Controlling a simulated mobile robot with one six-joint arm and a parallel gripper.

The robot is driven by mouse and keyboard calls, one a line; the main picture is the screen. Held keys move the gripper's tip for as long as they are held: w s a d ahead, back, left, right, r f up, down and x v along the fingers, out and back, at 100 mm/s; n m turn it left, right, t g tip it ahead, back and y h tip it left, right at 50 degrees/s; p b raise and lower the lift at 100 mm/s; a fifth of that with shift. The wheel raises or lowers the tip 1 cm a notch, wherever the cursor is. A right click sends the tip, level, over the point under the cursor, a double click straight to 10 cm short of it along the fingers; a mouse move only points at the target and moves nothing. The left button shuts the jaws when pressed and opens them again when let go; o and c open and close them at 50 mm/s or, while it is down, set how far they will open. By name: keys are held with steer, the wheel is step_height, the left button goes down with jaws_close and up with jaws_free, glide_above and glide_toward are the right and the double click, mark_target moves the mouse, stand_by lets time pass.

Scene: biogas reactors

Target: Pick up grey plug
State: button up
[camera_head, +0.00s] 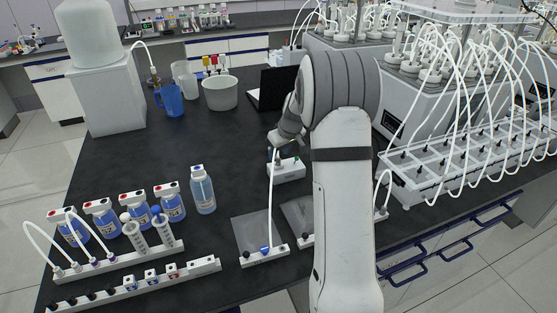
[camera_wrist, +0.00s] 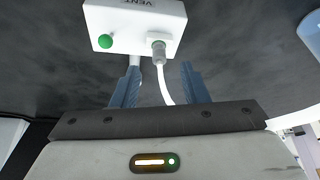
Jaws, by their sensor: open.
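The grey plug (camera_wrist: 157,50) sits at the edge of the white box labelled VENT (camera_wrist: 130,22) in the wrist view, with a white tube (camera_wrist: 166,84) running from it. A green knob (camera_wrist: 105,41) is beside it on the box. My gripper (camera_wrist: 158,80) has its two blue fingers apart, one on each side of the tube, with the plug just beyond the fingertips. Nothing is held. In the head view the VENT box (camera_head: 287,171) stands on the dark bench under my gripper (camera_head: 277,152); the plug is too small to make out clearly there.
The white tube (camera_head: 271,205) runs down to a small white strip (camera_head: 264,256) in front. Blue-liquid bottles (camera_head: 203,190) and tube racks (camera_head: 117,259) stand at left. A tube-filled reactor unit (camera_head: 465,160) stands right.

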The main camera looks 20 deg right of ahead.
mark_target(278, 163)
steer(key=shift+x, duration=1.25)
steer(key=shift+s, duration=0.15)
steer(key=shift+c, duration=0.4)
jaws_close()
